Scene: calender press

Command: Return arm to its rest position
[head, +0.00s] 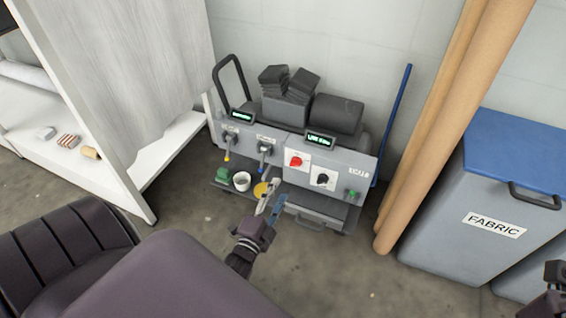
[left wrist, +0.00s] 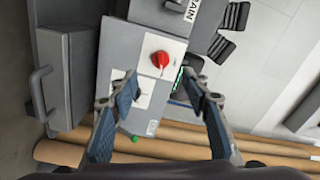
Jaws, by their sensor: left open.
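My left gripper (head: 275,197) is in front of the grey control cabinet (head: 340,163), its fingers pointing toward the panel. In the left wrist view the left gripper (left wrist: 159,84) is open, with nothing between its fingertips. A red knob (left wrist: 160,59) on a white plate shows beyond the fingers; it also shows in the head view (head: 296,161). A black knob (head: 322,179) sits to its right in the head view. A dark part of my right arm shows at the head view's lower right edge; its fingers cannot be made out.
A shelf with a white side panel (head: 125,80) stands left. Tan rolls (head: 440,130) and a grey FABRIC bin (head: 490,220) with a blue lid stand right. The floor in front of the cabinet is clear.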

